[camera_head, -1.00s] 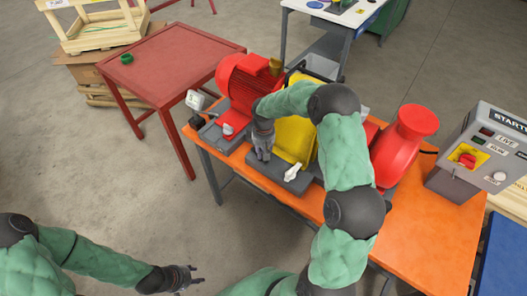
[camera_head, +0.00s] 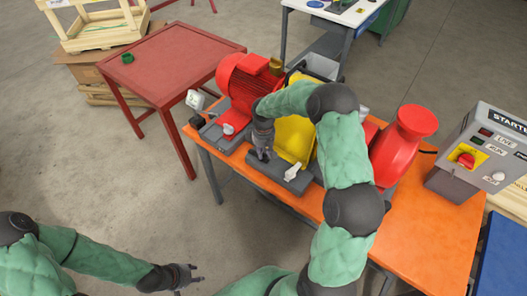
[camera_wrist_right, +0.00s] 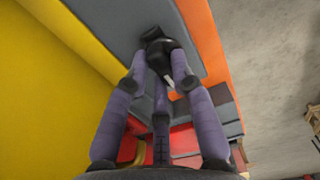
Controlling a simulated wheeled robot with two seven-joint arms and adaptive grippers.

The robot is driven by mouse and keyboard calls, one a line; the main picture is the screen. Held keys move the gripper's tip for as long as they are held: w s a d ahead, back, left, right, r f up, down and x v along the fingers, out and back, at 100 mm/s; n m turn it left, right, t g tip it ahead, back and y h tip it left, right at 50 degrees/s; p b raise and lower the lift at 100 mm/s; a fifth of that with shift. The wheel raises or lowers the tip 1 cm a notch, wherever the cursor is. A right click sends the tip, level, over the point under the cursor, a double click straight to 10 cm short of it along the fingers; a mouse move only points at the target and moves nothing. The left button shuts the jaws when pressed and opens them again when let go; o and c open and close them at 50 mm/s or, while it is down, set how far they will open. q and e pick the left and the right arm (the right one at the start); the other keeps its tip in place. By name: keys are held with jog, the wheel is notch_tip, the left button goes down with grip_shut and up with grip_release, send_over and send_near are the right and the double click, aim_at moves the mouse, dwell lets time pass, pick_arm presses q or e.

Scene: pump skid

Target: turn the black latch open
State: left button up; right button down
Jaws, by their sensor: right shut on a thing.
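The black latch (camera_wrist_right: 154,36) shows at the top of the right wrist view, on the grey base beside the yellow guard (camera_wrist_right: 62,75). My right gripper (camera_wrist_right: 160,62) has its purple-grey fingers closed around the latch's near side. In the head view my right gripper (camera_head: 263,152) reaches down at the grey base (camera_head: 262,170), in front of the yellow guard (camera_head: 293,138), and mostly hides the latch. A white latch (camera_head: 292,172) sits on the same base, to the right. My left gripper (camera_head: 192,275) is open and empty, low over the floor.
A red motor (camera_head: 250,82) and red pump (camera_head: 403,150) stand on the orange bench (camera_head: 425,225). The starter box (camera_head: 480,150) is at the right. A red table (camera_head: 170,65) stands behind left. Bare floor lies between the left arm and the bench.

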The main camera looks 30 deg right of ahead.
jog(key=c, duration=1)
grip_release()
jog(key=shift+c, duration=0.2)
notch_tip(320, 180, up, 12)
